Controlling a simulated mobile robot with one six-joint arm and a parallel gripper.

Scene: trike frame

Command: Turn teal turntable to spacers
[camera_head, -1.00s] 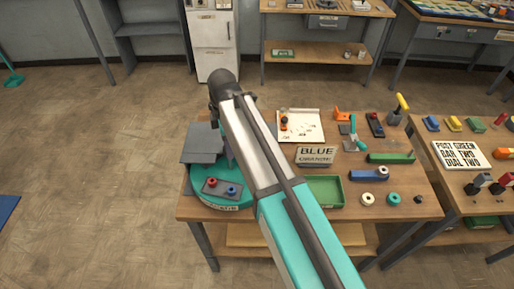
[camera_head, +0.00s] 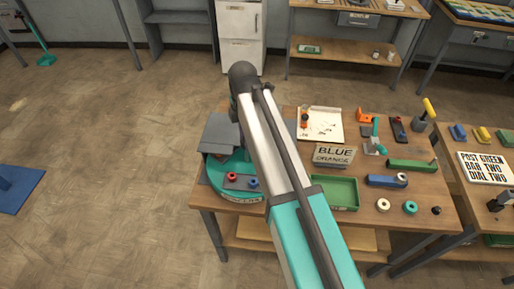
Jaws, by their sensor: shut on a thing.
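The teal turntable (camera_head: 226,189) sits at the left end of the wooden workbench, with a pale label on its front rim. My arm reaches up across the view and covers the turntable's right side. My gripper is hidden behind my arm, so its contact with the turntable cannot be seen.
A sign reading BLUE, ORANGE (camera_head: 334,155) and a green tray (camera_head: 338,193) stand right of my arm. White (camera_head: 383,205) and teal (camera_head: 410,208) rings lie near the front edge. Tools and a green bar (camera_head: 410,165) lie farther right.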

